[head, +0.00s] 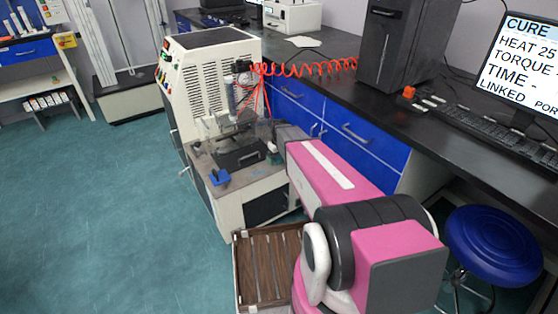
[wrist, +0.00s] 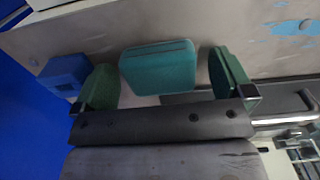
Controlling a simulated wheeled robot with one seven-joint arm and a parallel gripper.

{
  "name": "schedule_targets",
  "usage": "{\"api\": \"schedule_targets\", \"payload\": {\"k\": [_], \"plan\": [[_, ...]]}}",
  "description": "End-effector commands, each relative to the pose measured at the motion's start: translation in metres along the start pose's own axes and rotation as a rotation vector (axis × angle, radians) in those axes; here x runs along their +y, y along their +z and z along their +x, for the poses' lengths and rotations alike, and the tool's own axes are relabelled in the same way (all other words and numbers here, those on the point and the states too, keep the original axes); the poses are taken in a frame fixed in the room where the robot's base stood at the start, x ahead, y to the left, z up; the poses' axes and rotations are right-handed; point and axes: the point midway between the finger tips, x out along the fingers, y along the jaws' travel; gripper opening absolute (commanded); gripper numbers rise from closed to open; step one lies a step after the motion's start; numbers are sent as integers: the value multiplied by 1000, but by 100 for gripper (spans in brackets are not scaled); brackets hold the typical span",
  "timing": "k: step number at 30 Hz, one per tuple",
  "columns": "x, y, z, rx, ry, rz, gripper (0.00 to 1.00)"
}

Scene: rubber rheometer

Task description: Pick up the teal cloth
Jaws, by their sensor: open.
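The teal cloth (wrist: 158,68) shows in the wrist view as a folded, rounded block on a pale grey surface (wrist: 150,25). My gripper (wrist: 165,82) is open, with one green-padded finger on each side of the cloth. Gaps show between the cloth and both fingers, so neither finger is seen pressing on it. The cloth's lower edge is close to the dark gripper body. In the head view my pink arm reaches to the machine's front ledge, and I cannot clearly make out the cloth there.
A blue block (wrist: 65,75) lies just outside the left finger; it also shows on the ledge in the head view (head: 219,178). The rheometer (head: 215,75) stands behind the ledge. A brown slatted tray (head: 262,268) and a blue stool (head: 500,245) are nearby. Open floor lies left.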

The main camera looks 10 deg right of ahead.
Motion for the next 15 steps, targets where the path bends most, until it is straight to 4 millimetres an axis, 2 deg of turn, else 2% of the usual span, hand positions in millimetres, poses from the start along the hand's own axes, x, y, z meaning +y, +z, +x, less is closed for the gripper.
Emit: {"api": "schedule_targets", "payload": {"k": [2, 6, 7, 15], "plan": [[0, 0, 0, 0, 0, 0, 99], [0, 0, 0, 0, 0, 0, 53], [0, 0, 0, 0, 0, 0, 46], [0, 0, 0, 0, 0, 0, 46]]}}
